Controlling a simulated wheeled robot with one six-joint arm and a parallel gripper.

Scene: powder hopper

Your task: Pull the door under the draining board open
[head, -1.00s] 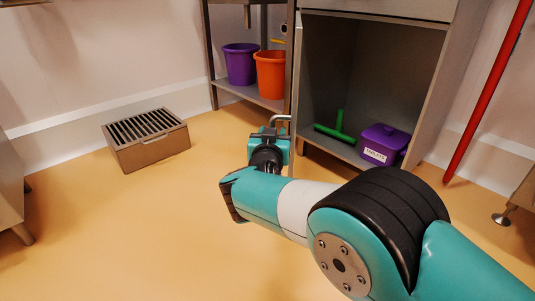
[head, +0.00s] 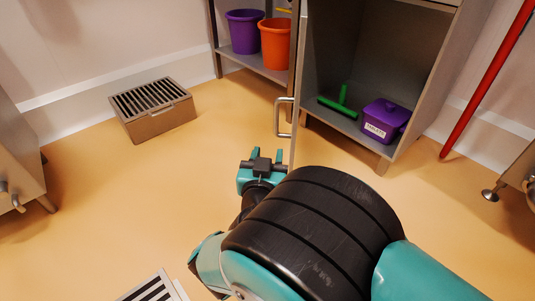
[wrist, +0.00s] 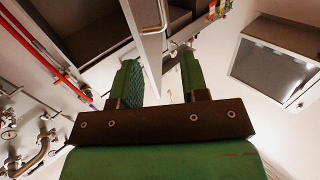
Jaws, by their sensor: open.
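The cabinet door (head: 298,80) stands open, swung out from the left side of the cabinet and seen almost edge-on in the head view. Its metal bar handle (head: 284,117) is on the door's left face. My gripper (head: 267,154) is open and empty, below and slightly left of the handle, apart from it. In the wrist view my gripper's green fingers (wrist: 160,72) are spread, with the door (wrist: 151,42) rising beyond the gap between them. The handle (wrist: 163,14) shows there near the top edge.
Inside the cabinet (head: 380,70) lie a green T-shaped tool (head: 340,104) and a purple lidded tub (head: 385,118). Purple (head: 244,32) and orange (head: 275,42) buckets stand on a shelf at left. A slatted box (head: 153,108) sits on the floor; the floor between is clear.

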